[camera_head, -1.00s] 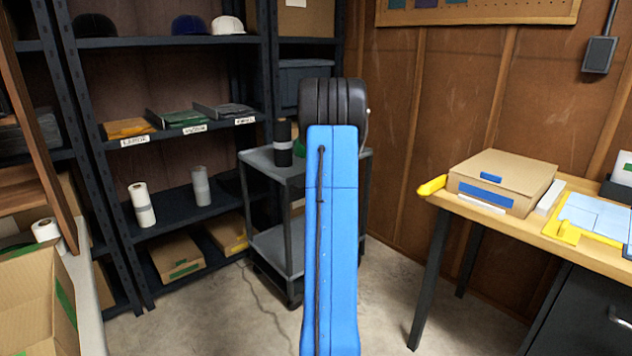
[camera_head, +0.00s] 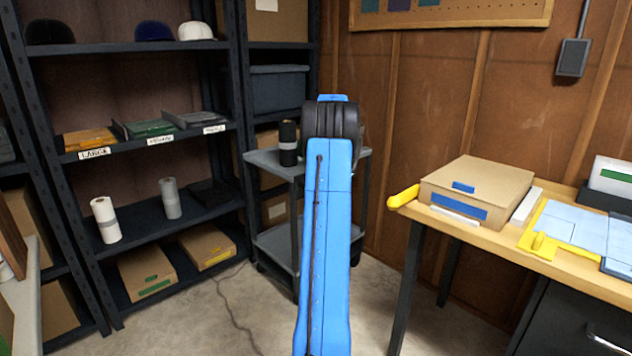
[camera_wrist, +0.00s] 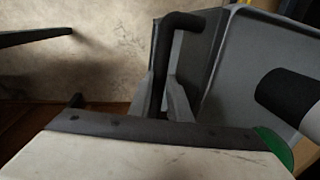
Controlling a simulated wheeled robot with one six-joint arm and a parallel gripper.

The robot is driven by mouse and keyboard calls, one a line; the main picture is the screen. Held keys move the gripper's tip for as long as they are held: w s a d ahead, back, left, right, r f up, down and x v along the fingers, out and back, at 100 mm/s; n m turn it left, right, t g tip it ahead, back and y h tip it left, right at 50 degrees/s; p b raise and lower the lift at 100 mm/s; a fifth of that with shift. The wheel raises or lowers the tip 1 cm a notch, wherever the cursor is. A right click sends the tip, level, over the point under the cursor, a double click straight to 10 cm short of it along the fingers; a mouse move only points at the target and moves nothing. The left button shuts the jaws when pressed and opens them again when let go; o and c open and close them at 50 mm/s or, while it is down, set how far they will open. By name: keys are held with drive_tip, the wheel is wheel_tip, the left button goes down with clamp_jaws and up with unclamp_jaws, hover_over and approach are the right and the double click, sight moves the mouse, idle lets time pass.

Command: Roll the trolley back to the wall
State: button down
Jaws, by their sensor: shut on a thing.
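The grey two-tier trolley (camera_head: 266,160) stands in the back corner, between the shelving and the wood-panelled wall (camera_head: 425,110). My blue arm hides its middle and much of its right side in the head view. A dark roll (camera_head: 288,143) stands upright on its top tray; the roll also shows in the wrist view (camera_wrist: 288,97). In the wrist view my gripper (camera_wrist: 163,98) is shut on the trolley's dark handle (camera_wrist: 180,22), beside the grey tray (camera_wrist: 235,85). In the head view the gripper is hidden behind my arm.
Dark shelving (camera_head: 185,218) with boxes and rolls stands close on the trolley's left. A wooden workbench (camera_head: 570,262) with a carton (camera_head: 478,185) is on the right. A cable (camera_head: 232,310) lies on the floor. Bare floor shows between shelving and workbench.

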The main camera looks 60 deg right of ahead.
drive_tip(key=shift+s+d+r, duration=0.1)
drive_tip(key=shift+s+d, duration=0.1)
drive_tip(key=shift+d, duration=0.9)
drive_tip(key=shift+s+d+r, duration=0.1)
drive_tip(key=shift+s+d, duration=0.05)
drive_tip(key=shift+d, duration=0.95)
drive_tip(key=shift+s+d, duration=0.2)
drive_tip(key=shift+d, duration=0.9)
drive_tip(key=c, duration=1.6)
unclamp_jaws()
drive_tip(key=shift+s+d+f, duration=0.1)
drive_tip(key=shift+c, duration=0.2)
drive_tip(key=s+r, duration=0.3)
drive_tip(key=r, duration=1.4)
drive_tip(key=shift+a, duration=0.4)
